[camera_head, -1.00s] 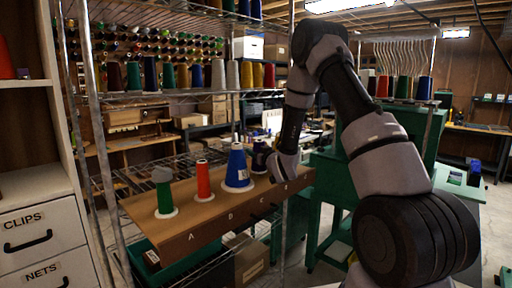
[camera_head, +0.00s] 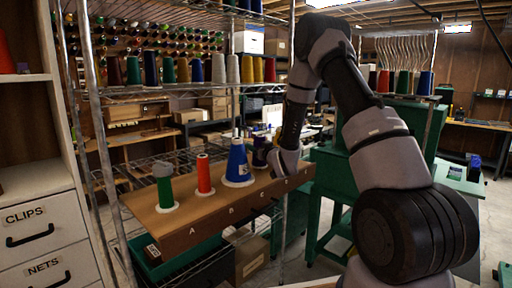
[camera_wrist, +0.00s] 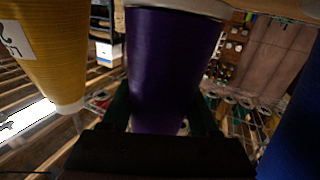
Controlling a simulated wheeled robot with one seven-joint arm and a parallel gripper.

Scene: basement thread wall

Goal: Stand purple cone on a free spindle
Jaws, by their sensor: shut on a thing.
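The purple cone (camera_wrist: 170,70) fills the middle of the wrist view, wide end toward the top of the picture. My gripper (camera_wrist: 165,118) is shut on it, with green fingers on both sides. In the head view, the purple cone (camera_head: 260,150) shows beside my gripper (camera_head: 272,158), just right of the blue cone and over or at the spindle board (camera_head: 215,216). The gripper and blue cone partly hide it there. I cannot tell whether its base touches the board. Any spindle under it is hidden.
The board also carries a green cone (camera_head: 164,188), a red cone (camera_head: 204,176) and a blue cone (camera_head: 238,166). In the wrist view a yellow cone (camera_wrist: 48,45) is close at left and a blue cone (camera_wrist: 297,120) at right. A metal rack post (camera_head: 286,215) stands by the board.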

